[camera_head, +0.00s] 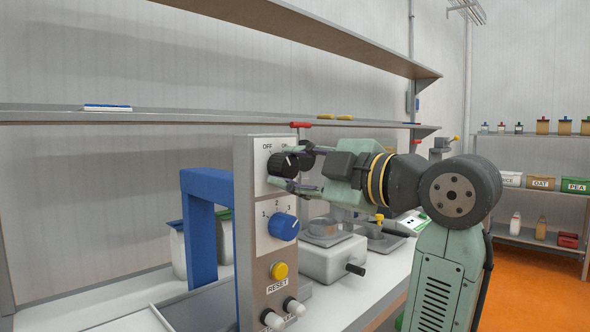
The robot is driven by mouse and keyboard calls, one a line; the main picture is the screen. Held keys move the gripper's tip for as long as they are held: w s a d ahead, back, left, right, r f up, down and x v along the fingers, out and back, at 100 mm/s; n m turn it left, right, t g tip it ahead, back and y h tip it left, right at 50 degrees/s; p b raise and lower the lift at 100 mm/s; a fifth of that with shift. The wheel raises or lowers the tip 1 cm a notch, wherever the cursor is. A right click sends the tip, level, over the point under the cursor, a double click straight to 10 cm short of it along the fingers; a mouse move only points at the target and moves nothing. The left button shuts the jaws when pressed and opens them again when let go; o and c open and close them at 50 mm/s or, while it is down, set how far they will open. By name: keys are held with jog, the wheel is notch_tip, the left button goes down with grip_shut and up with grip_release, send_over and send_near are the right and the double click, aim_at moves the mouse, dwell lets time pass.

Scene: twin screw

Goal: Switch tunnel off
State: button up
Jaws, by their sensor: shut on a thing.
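A grey upright control panel (243,225) stands on the bench in the head view. Its upper black knob (280,164) sits under the marks OFF and ON. My gripper (292,170) reaches in from the right and is shut on this black knob. The fingers partly cover the knob, and I cannot tell exactly which mark its pointer faces. Below it are a blue knob (283,227) with marks 1, 2 and 3, a yellow button (279,271) labelled RESET, and grey-white knobs at the bottom, with their label partly hidden.
A blue frame (197,232) stands left of the panel. A scale-like device (333,260) with a black side knob is on the bench below my arm. Shelves (180,116) run along the wall behind. Racks with labelled bins (541,183) stand at the far right over the orange floor.

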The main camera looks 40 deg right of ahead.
jog(key=o, duration=1.2)
jog(key=shift+c, duration=0.2)
jog(key=shift+s, duration=0.1)
jog(key=s, duration=1.1)
jog(key=shift+s+d, duration=0.4)
jog(key=shift+d, duration=0.05)
